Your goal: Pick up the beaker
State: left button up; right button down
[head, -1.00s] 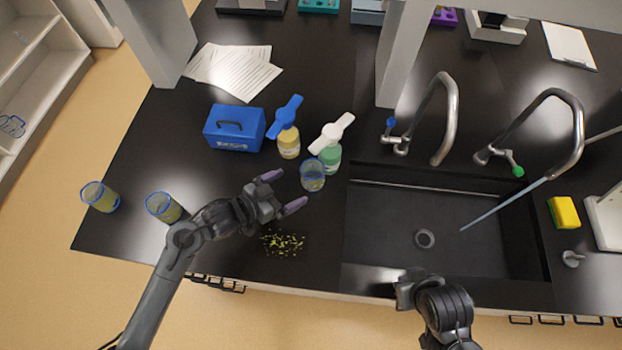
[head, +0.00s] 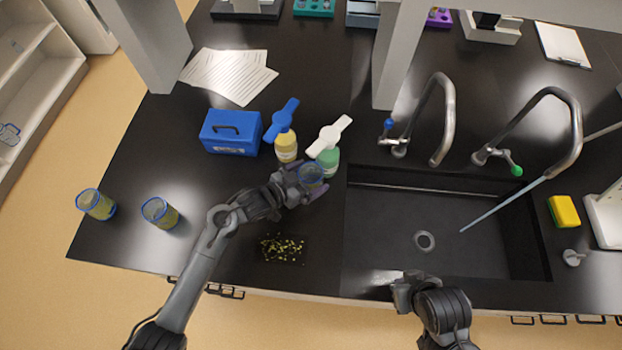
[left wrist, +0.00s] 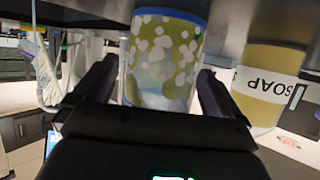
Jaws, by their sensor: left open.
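A clear beaker (head: 313,173) with a blue rim stands on the black counter just left of the sink. My left gripper (head: 304,181) is open, with its fingers around this beaker. The left wrist view shows a yellow-green and white patterned vessel (left wrist: 165,60) between the two open fingers (left wrist: 155,90); that picture is upside down, and contact cannot be told. Two more blue-rimmed beakers with yellowish contents, one at the far left (head: 96,205) and one beside it (head: 160,213), stand on the counter. My right gripper (head: 402,291) is at the sink's front edge; its fingers are unclear.
A yellow bottle (head: 286,148) and a green bottle (head: 329,160) with large caps stand close behind the gripper. A blue box (head: 231,133) is left of them. Yellow-green bits (head: 282,249) lie in front. The sink (head: 390,225) with two taps is to the right.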

aim_at(309, 166)
pick_arm(q)
jog(key=shift+w+d+f, duration=0.1)
jog(key=shift+d, duration=0.05)
jog(key=c, duration=1.1)
jog(key=shift+r, duration=0.2)
jog(key=shift+s+r, duration=0.2)
notch_tip(309, 166, up, 6)
jog(key=s+a, duration=0.1)
jog(key=s, duration=1.2)
jog(key=s+a, duration=0.1)
jog(key=s, duration=0.5)
jog(key=shift+s+a+r, duration=0.1)
jog(key=shift+s+a, duration=0.15)
jog(key=shift+a, duration=0.05)
